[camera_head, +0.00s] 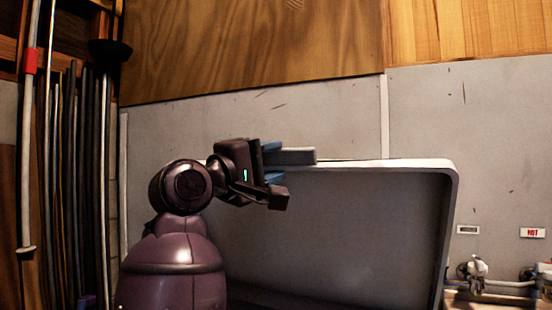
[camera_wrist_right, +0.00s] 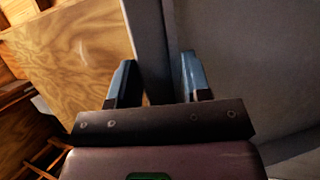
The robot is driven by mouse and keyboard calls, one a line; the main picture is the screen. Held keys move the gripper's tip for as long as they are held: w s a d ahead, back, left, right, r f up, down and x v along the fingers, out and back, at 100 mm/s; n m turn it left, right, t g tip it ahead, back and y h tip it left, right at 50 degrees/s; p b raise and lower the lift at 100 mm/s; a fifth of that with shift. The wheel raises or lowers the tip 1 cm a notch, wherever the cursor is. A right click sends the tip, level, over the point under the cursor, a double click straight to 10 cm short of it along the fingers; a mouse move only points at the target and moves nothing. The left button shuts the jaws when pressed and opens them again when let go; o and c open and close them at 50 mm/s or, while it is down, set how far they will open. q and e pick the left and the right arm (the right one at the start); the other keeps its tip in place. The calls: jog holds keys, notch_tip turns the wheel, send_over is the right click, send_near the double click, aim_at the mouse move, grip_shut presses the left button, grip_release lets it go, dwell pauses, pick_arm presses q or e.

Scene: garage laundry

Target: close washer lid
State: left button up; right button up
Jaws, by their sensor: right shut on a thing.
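The washer lid (camera_head: 345,225) is a large grey panel with a pale rounded rim, standing raised and upright in the head view. My right gripper (camera_head: 288,168) is at the lid's top edge, left of its middle. In the right wrist view, the two blue-tipped fingers of my right gripper (camera_wrist_right: 159,75) sit on either side of the lid's edge (camera_wrist_right: 150,45), and the gripper is shut on it. My arm hides the lid's left part in the head view. My left gripper is not in view. The washer's body is not clearly seen.
A grey wall (camera_head: 470,120) with wood panelling above stands behind the lid. Water taps and pipes (camera_head: 478,270) are at the lower right, below a HOT label (camera_head: 532,232). Long-handled tools (camera_head: 75,180) lean at the left.

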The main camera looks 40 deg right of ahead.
jog(key=shift+s+a+f, duration=0.1)
jog(key=shift+s+a, duration=0.2)
jog(key=shift+a, duration=0.25)
jog(key=o, duration=0.9)
jog(key=shift+c, duration=0.2)
jog(key=shift+o, duration=0.9)
jog(key=shift+a, duration=0.1)
jog(key=shift+f, duration=0.1)
jog(key=v, duration=1)
jog(key=shift+a+b, duration=0.3)
jog(key=shift+f, duration=0.1)
